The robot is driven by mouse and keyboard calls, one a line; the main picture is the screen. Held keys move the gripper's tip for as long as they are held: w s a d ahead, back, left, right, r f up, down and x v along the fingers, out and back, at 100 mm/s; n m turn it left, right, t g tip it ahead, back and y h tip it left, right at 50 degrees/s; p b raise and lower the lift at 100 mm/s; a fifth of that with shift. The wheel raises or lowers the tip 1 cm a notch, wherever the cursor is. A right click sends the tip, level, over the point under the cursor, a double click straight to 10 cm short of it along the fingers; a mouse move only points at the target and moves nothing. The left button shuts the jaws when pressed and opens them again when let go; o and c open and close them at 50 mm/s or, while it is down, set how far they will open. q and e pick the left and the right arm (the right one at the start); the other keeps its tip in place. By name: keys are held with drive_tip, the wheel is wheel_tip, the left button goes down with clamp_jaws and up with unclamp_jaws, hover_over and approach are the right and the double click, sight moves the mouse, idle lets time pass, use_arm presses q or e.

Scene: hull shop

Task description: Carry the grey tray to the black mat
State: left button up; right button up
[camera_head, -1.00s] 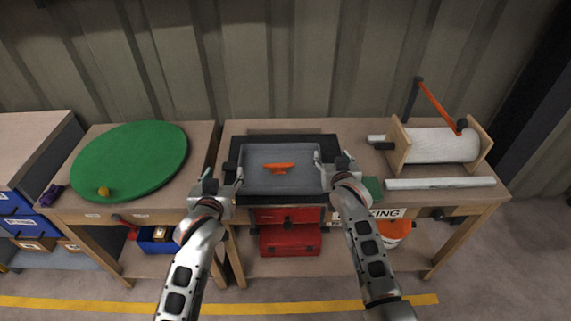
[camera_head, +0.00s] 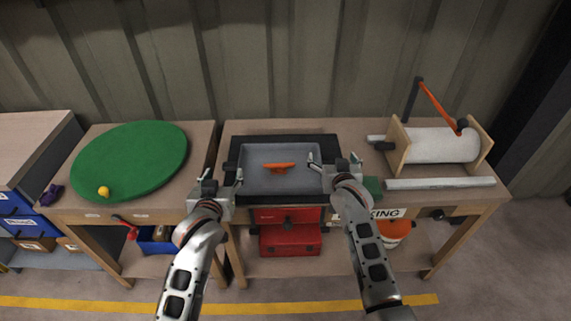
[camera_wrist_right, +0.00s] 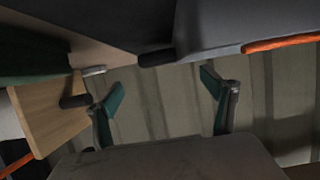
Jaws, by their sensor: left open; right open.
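The grey tray (camera_head: 253,188) lies on the black mat (camera_head: 266,139) on the middle workbench. An orange object (camera_head: 279,168) lies inside the tray. My left gripper (camera_head: 222,180) is open at the tray's left side, with its inner finger close to the rim; contact cannot be told. My right gripper (camera_head: 334,162) is open at the tray's right edge, one finger over the tray's inside and the other outside. In the right wrist view, its open fingers (camera_wrist_right: 161,92) have nothing between them, and the tray's grey wall (camera_wrist_right: 215,25) shows above.
A round green board (camera_head: 130,160) with a yellow ball (camera_head: 103,191) is on the left bench. A roll holder with a white roll (camera_head: 440,145) and a pale bar (camera_head: 440,183) stand on the right. A red toolbox (camera_head: 290,240) is on the shelf below.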

drive_tip(key=v, duration=0.6)
drive_tip(key=shift+s+r, duration=0.1)
drive_tip(key=shift+s, duration=0.25)
use_arm(q)
drive_tip(key=shift+s, duration=0.1)
